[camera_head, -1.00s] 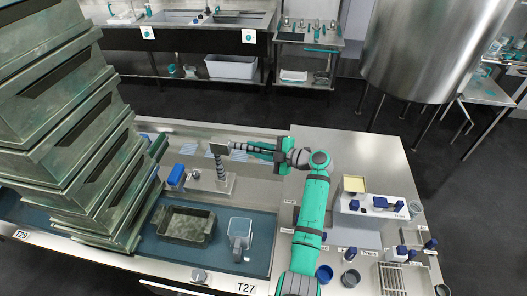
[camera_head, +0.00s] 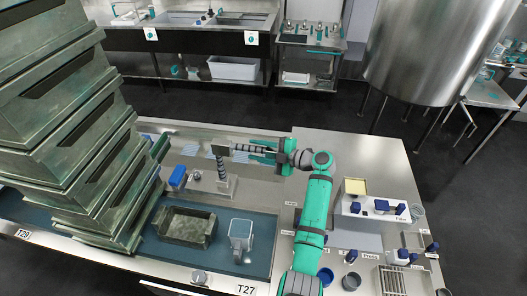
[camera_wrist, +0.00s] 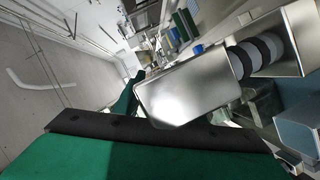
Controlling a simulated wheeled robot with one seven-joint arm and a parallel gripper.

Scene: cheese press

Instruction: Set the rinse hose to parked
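The rinse hose (camera_head: 222,166) stands on the bench as a ribbed grey post with a square metal head. A ribbed dark arm runs from this head to the right, into my gripper (camera_head: 262,152). The teal fingers reach left around the free end of that arm. In the wrist view, the hose's smooth metal end block (camera_wrist: 190,92) fills the middle, with black and grey ribbed bands behind it. A near finger with a dark pad spans the bottom, and a dark teal piece shows beyond the block. Whether the fingers press on the block is hidden.
A tall stack of green metal moulds (camera_head: 75,130) stands at the left. A rectangular green tray (camera_head: 187,227) and a clear jug (camera_head: 241,236) sit in front of the hose post. A blue-topped item (camera_head: 177,178) is left of the post. Labelled controls (camera_head: 380,207) stand at the right.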

